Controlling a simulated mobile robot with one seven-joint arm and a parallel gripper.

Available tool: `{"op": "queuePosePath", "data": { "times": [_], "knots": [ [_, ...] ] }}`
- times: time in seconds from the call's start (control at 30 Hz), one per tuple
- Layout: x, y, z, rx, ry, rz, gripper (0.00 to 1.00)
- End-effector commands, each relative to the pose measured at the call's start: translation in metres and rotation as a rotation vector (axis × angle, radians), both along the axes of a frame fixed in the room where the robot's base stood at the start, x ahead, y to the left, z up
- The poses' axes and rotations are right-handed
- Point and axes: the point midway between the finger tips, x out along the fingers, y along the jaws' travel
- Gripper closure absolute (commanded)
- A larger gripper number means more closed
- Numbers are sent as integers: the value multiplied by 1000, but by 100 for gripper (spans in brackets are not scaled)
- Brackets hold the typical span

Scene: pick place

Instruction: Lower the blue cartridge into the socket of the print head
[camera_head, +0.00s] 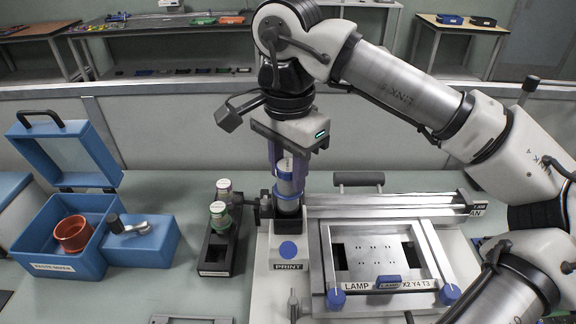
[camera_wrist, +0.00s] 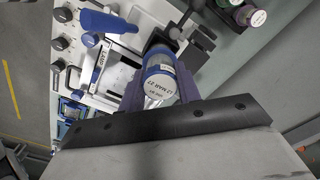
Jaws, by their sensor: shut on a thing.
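The blue cartridge (camera_head: 287,179), a pale cylinder with blue bands, stands upright between the fingers of my gripper (camera_head: 287,165). In the wrist view the cartridge (camera_wrist: 160,72) shows its white labelled top, and the purple fingers of my gripper (camera_wrist: 160,88) close on its two sides. The print head (camera_head: 288,243), with a blue round knob and a PRINT label, is directly below the cartridge. The cartridge's lower end is at the dark holder of the print head. The socket's opening is hidden, so I cannot tell how deep the cartridge sits.
A black rack (camera_head: 217,256) with a magenta-banded cartridge (camera_head: 225,187) and a green-banded cartridge (camera_head: 220,213) stands to the left. A blue box (camera_head: 60,262) with a red cup (camera_head: 73,233) is farther left. The printer's metal frame (camera_head: 325,262) lies to the right, below my arm.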

Motion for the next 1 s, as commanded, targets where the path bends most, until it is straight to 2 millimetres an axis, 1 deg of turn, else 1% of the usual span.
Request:
{"op": "queuePosePath", "data": {
  "times": [0.27, 1.0],
  "knots": [
    [0, 0, -1, 0, 0, 0, 100],
    [0, 0, -20, 0, 0, 0, 100]
  ]
}}
